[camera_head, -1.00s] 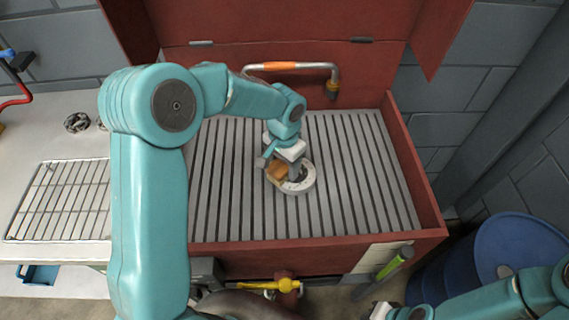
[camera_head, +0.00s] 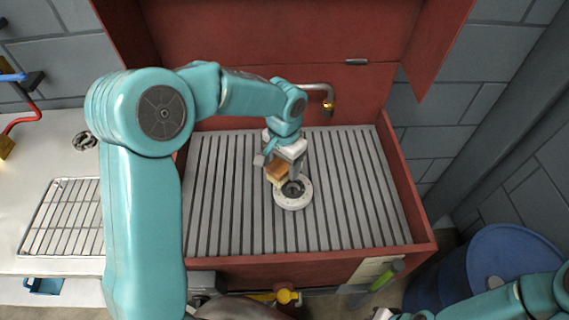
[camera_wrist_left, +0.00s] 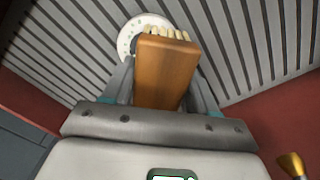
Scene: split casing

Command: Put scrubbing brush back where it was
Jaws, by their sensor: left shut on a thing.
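The scrubbing brush (camera_wrist_left: 165,72) has a wooden block and pale bristles. My left gripper (camera_head: 283,168) is shut on it, with a finger on each side of the block in the left wrist view. The brush also shows in the head view (camera_head: 277,173), over the upper left edge of a round white casing part (camera_head: 293,203) with a dark central opening. I cannot tell whether the bristles touch that part. My right gripper (camera_head: 384,315) is only partly in view at the bottom edge, and its jaws are not clear.
The casing part lies on the slatted grey grate (camera_head: 225,205) of a red, open-lidded basin (camera_head: 425,225). A bent pipe with a brass end (camera_head: 328,104) stands at the back. A wire rack (camera_head: 62,220) is left; a blue drum (camera_head: 515,265) is right. Much of the grate is clear.

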